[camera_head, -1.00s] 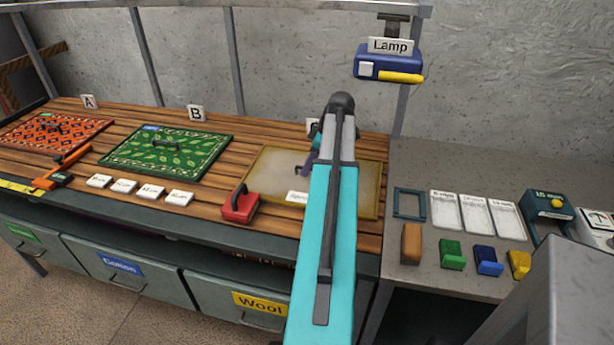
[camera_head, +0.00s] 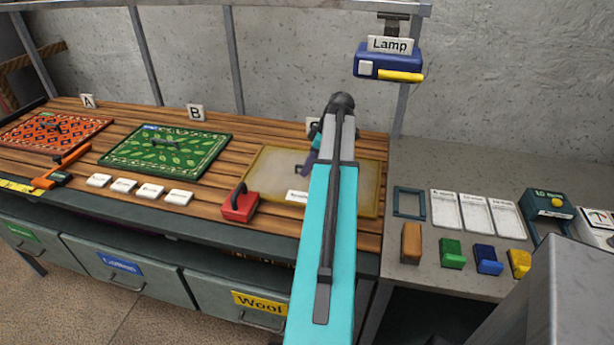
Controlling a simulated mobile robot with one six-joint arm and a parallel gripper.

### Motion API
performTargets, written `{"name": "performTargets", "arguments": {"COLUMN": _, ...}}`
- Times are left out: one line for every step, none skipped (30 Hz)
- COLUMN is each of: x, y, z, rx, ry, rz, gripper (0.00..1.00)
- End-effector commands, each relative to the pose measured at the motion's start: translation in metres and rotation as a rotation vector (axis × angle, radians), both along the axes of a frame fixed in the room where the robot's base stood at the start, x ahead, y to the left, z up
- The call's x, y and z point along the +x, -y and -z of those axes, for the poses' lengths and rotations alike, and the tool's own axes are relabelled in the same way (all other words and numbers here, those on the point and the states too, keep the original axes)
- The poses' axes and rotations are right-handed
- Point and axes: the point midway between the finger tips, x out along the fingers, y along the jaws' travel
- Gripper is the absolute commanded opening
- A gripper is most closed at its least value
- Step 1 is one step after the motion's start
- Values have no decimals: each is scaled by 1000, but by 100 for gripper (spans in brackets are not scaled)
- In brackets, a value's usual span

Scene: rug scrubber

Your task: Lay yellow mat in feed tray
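The yellow-bordered mat (camera_head: 268,168) with a pale grey middle lies flat on the slatted wooden bench, at the C position, partly hidden behind my turquoise arm. A small dark handle (camera_head: 299,170) stands on it. My gripper (camera_head: 307,168) is low over the mat, close beside this handle. Only a dark purple part of it shows left of my arm, so I cannot tell whether it touches the handle or whether its fingers are open or shut. No thing in view can be read clearly as the feed tray.
A red block with a black handle (camera_head: 240,204) stands at the mat's left front corner. The green leaf mat (camera_head: 170,168) and orange mat (camera_head: 45,132) lie farther left. White labels (camera_head: 150,191) line the front. A blue lamp unit (camera_head: 388,63) hangs above; small blocks (camera_head: 452,254) stand on the right counter.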

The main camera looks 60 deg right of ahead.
Motion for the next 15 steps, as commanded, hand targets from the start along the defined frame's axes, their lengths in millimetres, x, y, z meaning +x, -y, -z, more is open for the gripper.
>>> {"name": "performTargets", "arguments": {"x": 0, "y": 0, "z": 1, "rx": 0, "ry": 0, "rz": 0, "gripper": 34}}
{"name": "performTargets", "arguments": {"x": 0, "y": 0, "z": 1, "rx": 0, "ry": 0, "rz": 0, "gripper": 34}}
{"name": "performTargets", "arguments": {"x": 0, "y": 0, "z": 1, "rx": 0, "ry": 0, "rz": 0, "gripper": 34}}
{"name": "performTargets", "arguments": {"x": 0, "y": 0, "z": 1, "rx": 0, "ry": 0, "rz": 0, "gripper": 34}}
{"name": "performTargets", "arguments": {"x": 0, "y": 0, "z": 2, "rx": 0, "ry": 0, "rz": 0, "gripper": 34}}
{"name": "performTargets", "arguments": {"x": 0, "y": 0, "z": 2, "rx": 0, "ry": 0, "rz": 0, "gripper": 34}}
{"name": "performTargets", "arguments": {"x": 0, "y": 0, "z": 2, "rx": 0, "ry": 0, "rz": 0, "gripper": 34}}
{"name": "performTargets", "arguments": {"x": 0, "y": 0, "z": 2, "rx": 0, "ry": 0, "rz": 0, "gripper": 34}}
{"name": "performTargets", "arguments": {"x": 0, "y": 0, "z": 2, "rx": 0, "ry": 0, "rz": 0, "gripper": 34}}
{"name": "performTargets", "arguments": {"x": 0, "y": 0, "z": 2, "rx": 0, "ry": 0, "rz": 0, "gripper": 34}}
{"name": "performTargets", "arguments": {"x": 0, "y": 0, "z": 2, "rx": 0, "ry": 0, "rz": 0, "gripper": 34}}
{"name": "performTargets", "arguments": {"x": 0, "y": 0, "z": 2, "rx": 0, "ry": 0, "rz": 0, "gripper": 34}}
{"name": "performTargets", "arguments": {"x": 0, "y": 0, "z": 2, "rx": 0, "ry": 0, "rz": 0, "gripper": 34}}
{"name": "performTargets", "arguments": {"x": 0, "y": 0, "z": 2, "rx": 0, "ry": 0, "rz": 0, "gripper": 31}}
{"name": "performTargets", "arguments": {"x": 0, "y": 0, "z": 2, "rx": 0, "ry": 0, "rz": 0, "gripper": 24}}
